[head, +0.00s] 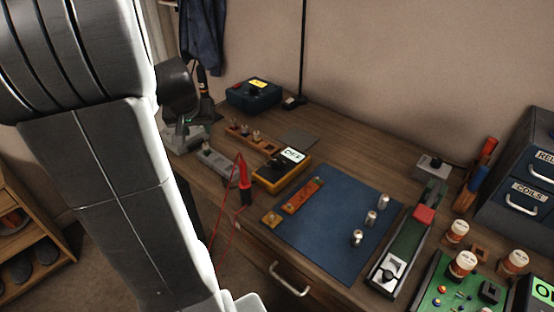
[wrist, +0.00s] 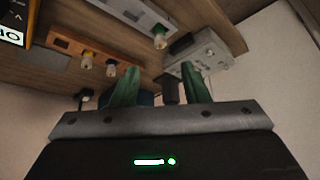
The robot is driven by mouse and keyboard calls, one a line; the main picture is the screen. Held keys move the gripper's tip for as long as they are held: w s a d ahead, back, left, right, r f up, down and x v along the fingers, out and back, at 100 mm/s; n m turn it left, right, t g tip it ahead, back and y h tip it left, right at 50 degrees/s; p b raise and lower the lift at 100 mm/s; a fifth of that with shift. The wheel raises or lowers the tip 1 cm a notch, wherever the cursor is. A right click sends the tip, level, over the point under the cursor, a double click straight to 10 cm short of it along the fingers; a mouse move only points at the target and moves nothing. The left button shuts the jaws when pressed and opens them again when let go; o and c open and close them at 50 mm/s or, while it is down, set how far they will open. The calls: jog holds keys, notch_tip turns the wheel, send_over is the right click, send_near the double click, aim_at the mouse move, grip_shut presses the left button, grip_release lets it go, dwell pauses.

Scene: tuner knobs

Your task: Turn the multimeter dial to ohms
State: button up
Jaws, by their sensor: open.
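The multimeter (head: 281,171) is a yellow-edged box with a black face and a lit display, lying on the wooden bench left of the blue mat. Its dial is too small to read in the head view. In the wrist view only a corner of the multimeter (wrist: 14,27) shows at the top left, with part of its display; its dial is out of that frame. My gripper (wrist: 160,70) has two green fingers set apart with nothing between them. It is away from the multimeter, over the far left part of the bench.
A wooden strip with knobs (wrist: 93,57) and a grey box (wrist: 204,53) lie near my fingers in the wrist view. A red probe (head: 244,179) with red leads is beside the multimeter. The blue mat (head: 335,235) bears several small parts. A dark blue box (head: 254,95) stands behind.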

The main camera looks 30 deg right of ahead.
jog(key=shift+o, duration=0.4)
jog(key=shift+s+d+r+n+p, duration=0.2)
jog(key=shift+d+n+p, duration=0.1)
jog(key=shift+n+p, duration=0.1)
jog(key=n+g+h+p, duration=0.2)
jog(key=n+g+p, duration=0.6)
jog(key=n, duration=0.9)
send_near(277, 160)
jog(key=shift+t, duration=0.3)
jog(key=x, duration=0.8)
jog(key=shift+s+d+f, duration=0.15)
jog(key=shift+s+f, duration=0.05)
jog(key=shift+s, duration=0.05)
jog(key=shift+c, duration=0.4)
jog(key=c, duration=0.9)
